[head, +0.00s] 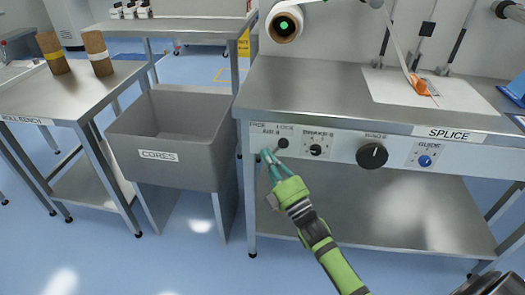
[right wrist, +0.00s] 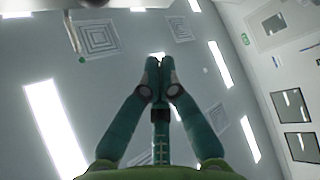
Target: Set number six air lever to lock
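The air control (head: 283,143) is a small dark round knob or lever at the left end of the white panel on the splice table's front edge. The label beside it seems to read AIR 6, with LOCK above; the print is small and its exact setting cannot be told. My right gripper (head: 267,156) is just left of and below this control, its fingers pointing up. Contact with the control cannot be told. In the right wrist view my right gripper (right wrist: 158,65) has its fingertips together with nothing visible between them. My left gripper is not in view.
The same panel carries another small black knob (head: 315,150), a large black knob (head: 372,155) and a blue knob (head: 425,161). A grey CORES bin (head: 160,160) stands left of the splice table (head: 310,85). A lower shelf (head: 360,215) lies below the panel.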

